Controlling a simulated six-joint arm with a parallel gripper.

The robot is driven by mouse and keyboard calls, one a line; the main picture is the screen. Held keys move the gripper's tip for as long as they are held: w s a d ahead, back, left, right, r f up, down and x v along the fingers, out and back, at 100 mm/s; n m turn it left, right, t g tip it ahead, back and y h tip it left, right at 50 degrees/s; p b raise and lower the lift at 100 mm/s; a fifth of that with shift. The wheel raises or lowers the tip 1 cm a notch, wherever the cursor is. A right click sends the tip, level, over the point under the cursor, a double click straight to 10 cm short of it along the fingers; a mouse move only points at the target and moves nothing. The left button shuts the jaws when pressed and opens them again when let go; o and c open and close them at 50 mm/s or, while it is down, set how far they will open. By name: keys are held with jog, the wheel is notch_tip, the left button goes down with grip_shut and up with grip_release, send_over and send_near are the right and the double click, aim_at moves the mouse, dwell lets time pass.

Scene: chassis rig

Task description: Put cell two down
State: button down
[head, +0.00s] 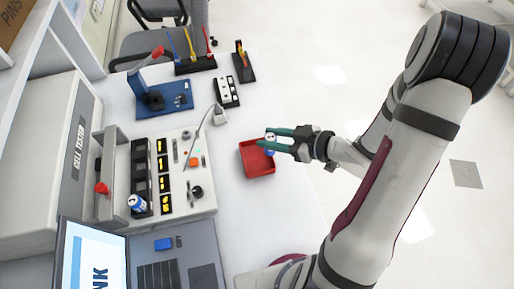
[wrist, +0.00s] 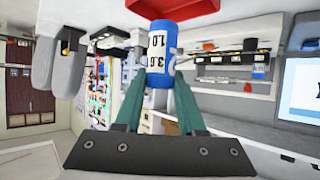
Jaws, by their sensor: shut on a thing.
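My gripper (head: 281,140) has teal fingers and is shut on a blue and white cell (wrist: 160,50). The wrist view shows the cell's label with "3.6" and "1.0"; I cannot read a cell number on it. In the head view the held cell is small and partly hidden by the fingers, over the red tray (head: 257,171). The tray's edge also shows at the top of the wrist view (wrist: 200,10). I cannot tell how far the cell is above the tray.
A panel with dark slots and yellow markings (head: 164,180) lies left of the tray. Behind are a blue stand with a red handle (head: 166,98), a black block with white parts (head: 227,92) and tool racks (head: 196,65). A laptop (head: 95,260) is at front left. Bare table lies in front of the tray.

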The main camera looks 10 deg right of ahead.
jog(key=a+f, duration=0.1)
jog(key=f, duration=0.1)
jog(key=w+a+f, duration=0.1)
jog(key=f, duration=0.1)
jog(key=w+a+f, duration=0.1)
jog(key=f, duration=0.1)
jog(key=shift+f, duration=0.15)
jog(key=shift+f, duration=0.1)
jog(key=c, duration=0.5)
grip_release()
